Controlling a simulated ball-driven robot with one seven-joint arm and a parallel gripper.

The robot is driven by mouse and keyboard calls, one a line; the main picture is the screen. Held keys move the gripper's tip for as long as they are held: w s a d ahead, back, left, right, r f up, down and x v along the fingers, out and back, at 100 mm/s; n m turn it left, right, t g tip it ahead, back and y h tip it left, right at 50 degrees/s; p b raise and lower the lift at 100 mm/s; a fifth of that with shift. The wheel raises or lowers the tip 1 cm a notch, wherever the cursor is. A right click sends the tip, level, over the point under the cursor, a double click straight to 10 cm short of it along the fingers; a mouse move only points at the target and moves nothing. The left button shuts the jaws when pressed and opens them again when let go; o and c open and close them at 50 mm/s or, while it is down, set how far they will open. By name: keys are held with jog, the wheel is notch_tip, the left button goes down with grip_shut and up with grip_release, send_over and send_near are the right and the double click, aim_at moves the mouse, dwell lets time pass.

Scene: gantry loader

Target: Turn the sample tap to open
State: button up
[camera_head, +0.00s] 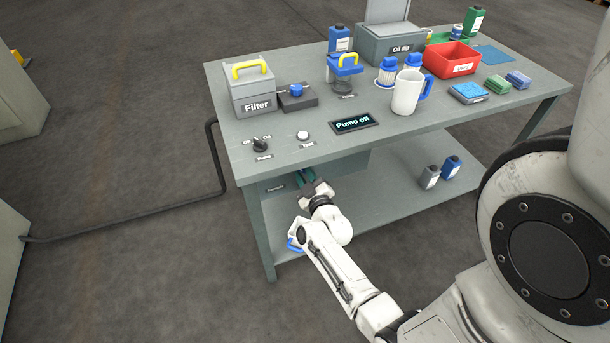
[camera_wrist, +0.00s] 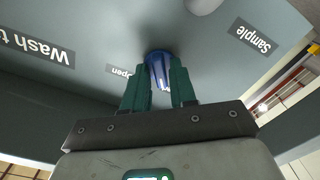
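The sample tap shows as a blue knob (camera_wrist: 158,68) in the wrist view, on a grey panel under the tabletop. An upside-down "open" label (camera_wrist: 118,71) is just left of it, and a "Sample" label (camera_wrist: 250,36) is to its right. My gripper (camera_wrist: 161,72) has its two green fingers on either side of the knob, and both seem to touch it. The finger tips partly cover the knob. In the head view my gripper (camera_head: 308,178) is just under the table's front edge, and the tap is hidden there.
The tabletop (camera_head: 220,100) is close above my gripper. The display (camera_head: 354,125) reads "Pump off". In the wrist view a "Wash t…" label (camera_wrist: 40,48) is at the left.

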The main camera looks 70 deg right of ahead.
grip_shut()
jog(key=shift+m, duration=0.3)
jog(key=m, duration=0.7)
jog(key=shift+a, duration=0.1)
jog(key=m, duration=0.6)
jog(key=shift+m+b, duration=0.3)
dwell(0.4)
jog(key=shift+o, duration=1.4)
grip_release()
